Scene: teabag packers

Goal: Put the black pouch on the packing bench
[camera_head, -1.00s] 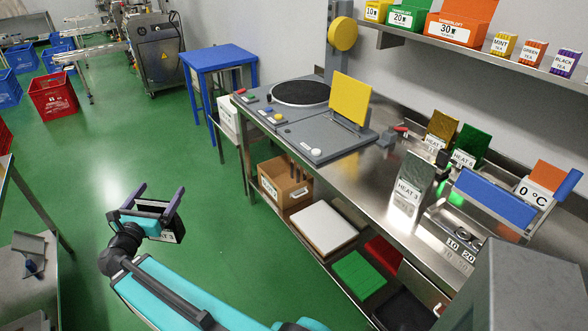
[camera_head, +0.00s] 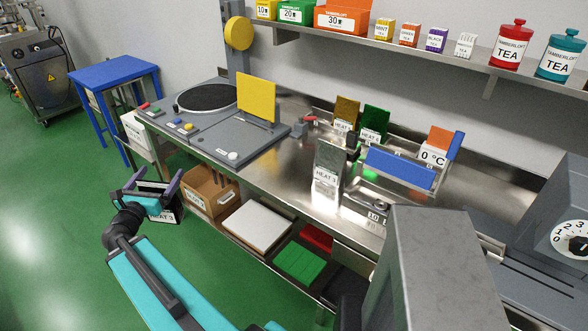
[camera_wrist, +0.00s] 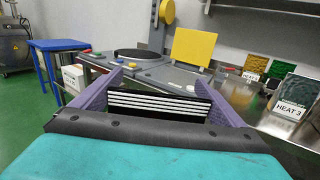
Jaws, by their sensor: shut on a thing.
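My gripper (camera_head: 154,182) is shut on a black pouch (camera_head: 177,211), whose white label appears to read HEAT 3. It holds the pouch over the green floor, left of the bench in the head view. In the wrist view, the black pouch (camera_wrist: 158,97) lies between the purple fingers, with white stripes on its near side. The steel packing bench (camera_head: 285,186) runs along the wall to the right. My gripper and the pouch are apart from it.
The bench holds a grey machine with a yellow plate (camera_head: 256,98), a silver HEAT 3 pouch (camera_head: 329,162), gold and green pouches (camera_head: 375,121) and a blue panel (camera_head: 400,168). A cardboard box (camera_head: 207,190) stands below. Bare steel shows between the machine and silver pouch.

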